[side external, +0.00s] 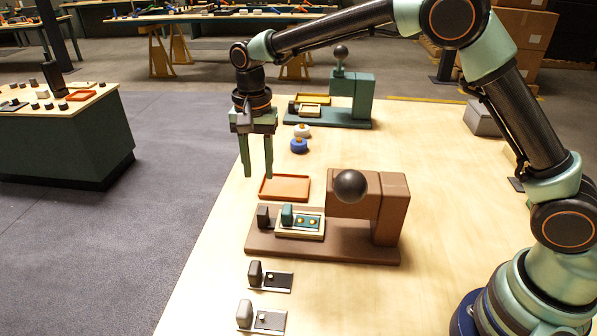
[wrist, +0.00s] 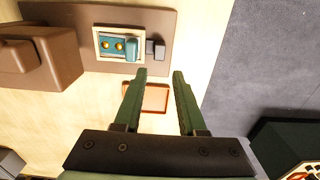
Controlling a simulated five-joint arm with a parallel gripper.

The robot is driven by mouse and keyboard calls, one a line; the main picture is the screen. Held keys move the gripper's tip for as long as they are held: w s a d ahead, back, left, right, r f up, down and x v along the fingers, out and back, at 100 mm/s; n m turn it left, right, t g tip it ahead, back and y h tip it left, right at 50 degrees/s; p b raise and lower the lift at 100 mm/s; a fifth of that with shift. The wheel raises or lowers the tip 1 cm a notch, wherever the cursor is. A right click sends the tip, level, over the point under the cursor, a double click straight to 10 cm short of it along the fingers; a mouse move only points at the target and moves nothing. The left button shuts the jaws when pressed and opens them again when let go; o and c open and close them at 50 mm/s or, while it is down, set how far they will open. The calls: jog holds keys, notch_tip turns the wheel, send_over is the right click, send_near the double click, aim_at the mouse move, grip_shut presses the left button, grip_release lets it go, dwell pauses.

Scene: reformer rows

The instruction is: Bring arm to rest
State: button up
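My gripper (side external: 257,168) hangs from my arm with its two green fingers pointing down, above the far left part of the wooden table (side external: 440,135). The fingers are apart with nothing between them. In the wrist view my gripper (wrist: 160,75) is also open and empty, with an orange tray showing below and between the fingers. The fingertips are well above the table and appear to touch nothing. My arm reaches in from the right side of the side view, bent at the elbow.
A brown press (side external: 368,205) holds a cream tray with a teal block (side external: 287,214) and brass knobs. The orange tray (side external: 285,187) lies behind it. A teal press (side external: 350,97) stands farther back, near blue and white knobbed pieces. Two small plates with blocks lie in front.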

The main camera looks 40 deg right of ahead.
jog(key=s+d+r+n+t, duration=0.1)
jog(key=s+d+r+n, duration=0.15)
jog(key=d+r, duration=0.35)
jog(key=s+d+r+n+t, duration=0.2)
jog(key=s+d, duration=0.3)
jog(key=s, duration=0.3)
jog(key=s+d+r+n+t, duration=0.2)
jog(key=s+d+n, duration=0.2)
jog(key=s, duration=0.5)
jog(key=shift+s+d+t, duration=0.25)
jog(key=shift+d+t, duration=0.05)
jog(key=shift+d, duration=0.15)
